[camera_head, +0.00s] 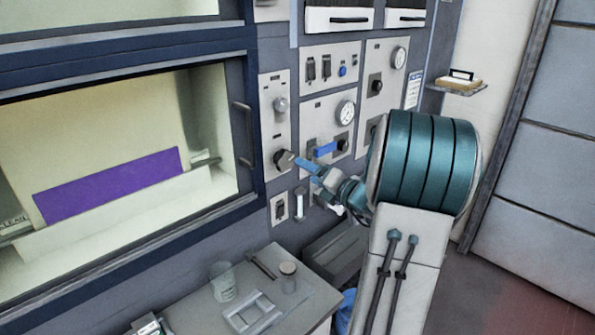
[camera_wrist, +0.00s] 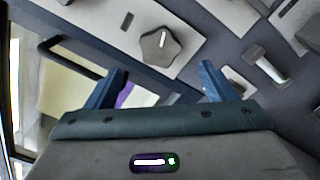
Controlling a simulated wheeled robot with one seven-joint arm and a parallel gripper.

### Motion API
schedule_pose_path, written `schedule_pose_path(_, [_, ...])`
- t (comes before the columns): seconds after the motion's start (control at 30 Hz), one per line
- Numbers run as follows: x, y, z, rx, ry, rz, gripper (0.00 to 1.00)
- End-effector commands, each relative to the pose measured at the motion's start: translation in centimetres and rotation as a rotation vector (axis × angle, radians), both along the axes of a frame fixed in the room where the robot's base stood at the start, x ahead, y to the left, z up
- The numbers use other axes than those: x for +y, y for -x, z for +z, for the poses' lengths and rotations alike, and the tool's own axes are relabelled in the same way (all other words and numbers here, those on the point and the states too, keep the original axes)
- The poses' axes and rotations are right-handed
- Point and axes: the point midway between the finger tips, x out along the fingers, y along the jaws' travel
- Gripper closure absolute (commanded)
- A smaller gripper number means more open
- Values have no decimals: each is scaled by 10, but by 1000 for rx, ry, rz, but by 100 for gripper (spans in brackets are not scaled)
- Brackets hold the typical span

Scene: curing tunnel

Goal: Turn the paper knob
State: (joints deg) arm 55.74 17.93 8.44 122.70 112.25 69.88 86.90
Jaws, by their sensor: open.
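A dark grey, lobed knob with a pale bar mark (camera_wrist: 158,47) is on a light panel in the wrist view. It appears as the dark knob (camera_head: 284,158) on the narrow panel beside the window in the head view. I cannot read any label naming it the paper knob. My gripper (camera_wrist: 162,75) is open and empty, its two blue fingers apart. The knob lies beyond the fingertips, roughly between them in the picture, with a visible gap. In the head view my gripper (camera_head: 308,165) is just right of the knob; my arm hides part of the panels.
A round grey knob (camera_head: 281,104) is above on the same panel. A window handle (camera_head: 244,135) stands out on the left. A bench (camera_head: 190,318) below holds a beaker (camera_head: 222,282) and a jar (camera_head: 288,278).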

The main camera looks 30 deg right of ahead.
Motion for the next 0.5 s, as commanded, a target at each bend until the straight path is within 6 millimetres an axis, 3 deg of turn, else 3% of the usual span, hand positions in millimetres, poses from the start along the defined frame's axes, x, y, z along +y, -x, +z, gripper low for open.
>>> schedule_pose_path(0.2, [-10, 38, -1, 0, 2, -3, 22])
schedule_pose_path(0.5, [-13, 52, 0, 0, 1, -1, 22])
